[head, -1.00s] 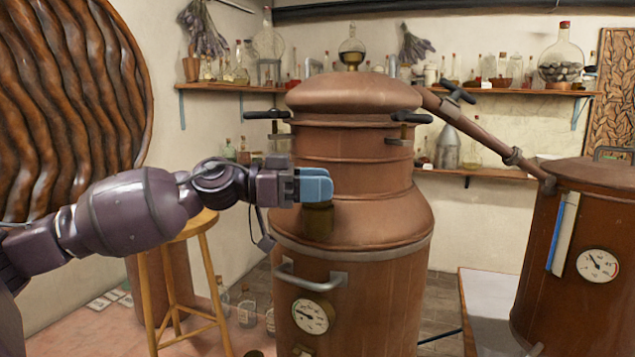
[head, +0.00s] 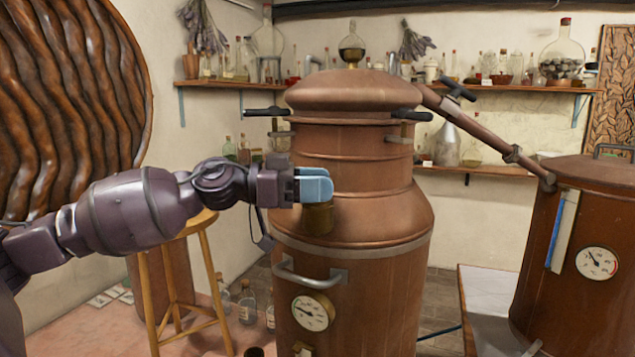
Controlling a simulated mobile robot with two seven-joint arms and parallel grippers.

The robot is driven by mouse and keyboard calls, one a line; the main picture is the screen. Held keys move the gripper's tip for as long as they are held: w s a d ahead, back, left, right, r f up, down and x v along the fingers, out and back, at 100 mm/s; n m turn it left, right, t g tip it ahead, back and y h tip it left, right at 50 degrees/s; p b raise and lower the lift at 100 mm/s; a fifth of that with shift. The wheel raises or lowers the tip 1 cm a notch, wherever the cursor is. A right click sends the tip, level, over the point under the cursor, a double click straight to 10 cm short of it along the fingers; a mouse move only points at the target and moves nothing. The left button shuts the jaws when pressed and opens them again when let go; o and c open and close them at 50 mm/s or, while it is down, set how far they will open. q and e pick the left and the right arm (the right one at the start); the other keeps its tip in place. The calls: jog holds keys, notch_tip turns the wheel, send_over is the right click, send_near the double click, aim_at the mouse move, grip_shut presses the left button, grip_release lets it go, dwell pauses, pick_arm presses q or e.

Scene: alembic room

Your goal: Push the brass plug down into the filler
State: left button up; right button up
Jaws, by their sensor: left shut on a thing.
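My left gripper (head: 315,186), with pale blue fingertips, is at the left shoulder of the large copper still (head: 375,215). Its fingers are shut on the brass plug, which they mostly hide. A short brass cylinder (head: 318,219) shows directly below the fingertips, in front of the still's shoulder. I cannot tell where the plug ends and the filler begins, or how deep the plug sits. My right gripper is not in view.
The still has a grey handle (head: 308,277) and a dial gauge (head: 313,312) below the shoulder. A wooden stool (head: 175,285) stands to the left with bottles on the floor beside it. A second copper vessel (head: 575,240) stands at the right, joined by a pipe.

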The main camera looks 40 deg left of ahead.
pick_arm(q)
jog(key=o, duration=1.1)
jog(key=shift+c, duration=0.2)
jog(key=shift+a, duration=0.1)
jog(key=shift+v, duration=0.95)
jog(key=v, duration=0.8)
jog(key=shift+s+a+b, duration=0.25)
jog(key=shift+s+b, duration=0.05)
jog(key=shift+b, duration=0.15)
